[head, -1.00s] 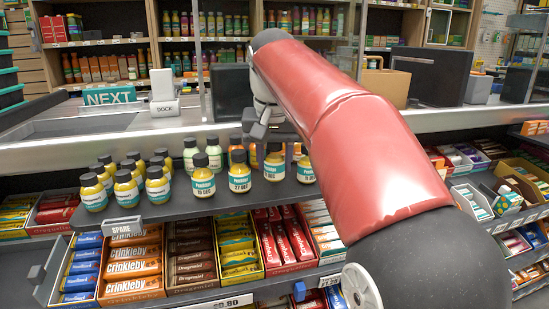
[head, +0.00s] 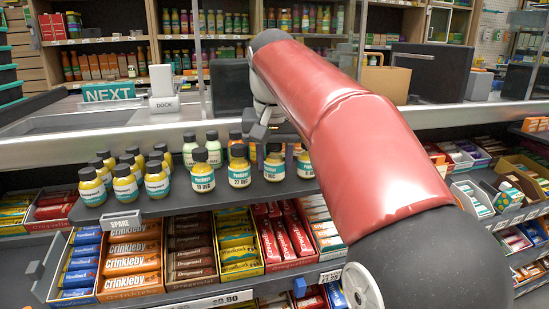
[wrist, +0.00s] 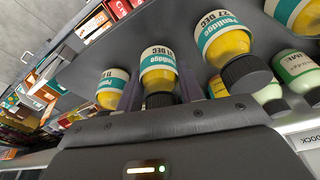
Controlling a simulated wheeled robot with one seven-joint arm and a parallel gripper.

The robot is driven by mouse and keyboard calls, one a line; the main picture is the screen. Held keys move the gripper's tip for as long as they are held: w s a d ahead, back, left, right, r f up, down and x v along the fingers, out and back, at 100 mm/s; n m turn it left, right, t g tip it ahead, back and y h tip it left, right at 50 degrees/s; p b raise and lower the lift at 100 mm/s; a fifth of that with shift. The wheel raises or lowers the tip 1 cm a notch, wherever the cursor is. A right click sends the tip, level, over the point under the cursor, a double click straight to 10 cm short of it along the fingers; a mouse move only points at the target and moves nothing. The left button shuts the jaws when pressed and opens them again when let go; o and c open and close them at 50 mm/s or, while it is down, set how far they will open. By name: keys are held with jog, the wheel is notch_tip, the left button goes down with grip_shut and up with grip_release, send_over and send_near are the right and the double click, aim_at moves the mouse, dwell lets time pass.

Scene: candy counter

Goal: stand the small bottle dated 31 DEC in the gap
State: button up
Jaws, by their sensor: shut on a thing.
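My gripper (wrist: 160,85) is shut on a small yellow bottle with a dark cap. The held bottle (wrist: 158,70) has a white and teal label that appears to read 31 DEC in the wrist view. In the head view the held bottle (head: 274,167) is upright in the gap of the front row, between the 27 DEC bottle (head: 239,168) and a bottle at the right end (head: 305,166). Its base lines up closely with theirs; I cannot tell whether it touches the shelf. My gripper is above and behind it, mostly hidden by my red arm.
The 19 DEC bottle (head: 202,176) stands left of the 27 DEC bottle. Several yellow bottles crowd the left part of the grey shelf (head: 175,207), near the SPARE tag (head: 124,222). Pale green bottles (head: 213,148) stand behind the row. Candy boxes fill the tier below.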

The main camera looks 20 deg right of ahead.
jog(key=shift+f, duration=0.1)
jog(key=o, duration=1.1)
jog(key=shift+c, duration=0.2)
